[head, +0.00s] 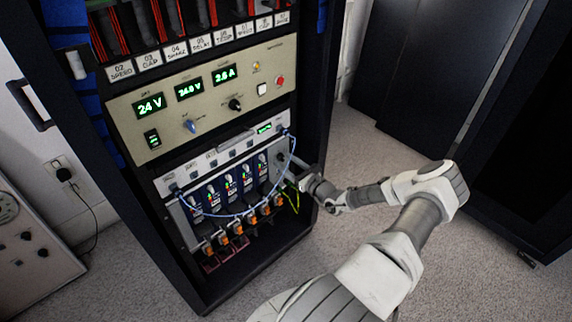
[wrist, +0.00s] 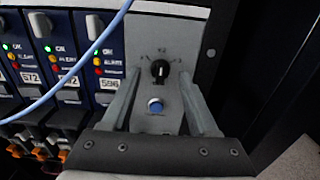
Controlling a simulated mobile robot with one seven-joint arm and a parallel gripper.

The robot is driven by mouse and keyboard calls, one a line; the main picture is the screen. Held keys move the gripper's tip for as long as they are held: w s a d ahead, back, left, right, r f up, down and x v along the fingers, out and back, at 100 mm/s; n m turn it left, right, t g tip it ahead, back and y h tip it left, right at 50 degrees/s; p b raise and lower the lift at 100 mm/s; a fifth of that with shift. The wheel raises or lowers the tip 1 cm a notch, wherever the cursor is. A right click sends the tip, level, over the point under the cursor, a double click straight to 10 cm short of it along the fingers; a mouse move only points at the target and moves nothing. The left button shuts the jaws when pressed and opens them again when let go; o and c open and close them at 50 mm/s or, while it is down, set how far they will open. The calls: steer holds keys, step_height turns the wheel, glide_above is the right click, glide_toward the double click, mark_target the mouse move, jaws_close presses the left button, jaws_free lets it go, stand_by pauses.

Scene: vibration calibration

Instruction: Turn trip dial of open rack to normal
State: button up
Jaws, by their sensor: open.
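The open rack (head: 165,215) stands in front of me with its instrument panels showing. In the wrist view a black dial (wrist: 160,71) with a pale pointer mark sits on a grey panel plate (wrist: 185,45). The pointer looks roughly upright; the labels around it are too small to read. A blue button (wrist: 155,106) is just below the dial. My gripper (wrist: 158,78) is open, with one finger on each side of the dial and a gap to it on both sides. In the head view my gripper (head: 308,182) is at the right edge of the rack's lower panel.
Several blue modules (wrist: 62,50) with lights stand left of the plate. A blue cable (wrist: 85,62) crosses them close to the left finger; it also hangs across the modules in the head view (head: 240,213). A beige power panel (head: 215,100) is above. Carpet (head: 370,150) lies right of the rack.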

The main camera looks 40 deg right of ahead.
steer(key=shift+w, duration=0.2)
steer(key=shift+c, duration=0.2)
jaws_close()
steer(key=shift+r+n+p, duration=0.1)
steer(key=shift+n+p, duration=0.2)
steer(key=shift+p, duration=0.05)
steer(key=n+p, duration=0.3)
steer(key=shift+r, duration=0.15)
steer(key=n+p, duration=0.2)
steer(key=n, duration=0.1)
steer(key=shift+d+n+p, duration=0.1)
steer(key=shift+n+p, duration=1.2)
steer(key=shift+n, duration=0.9)
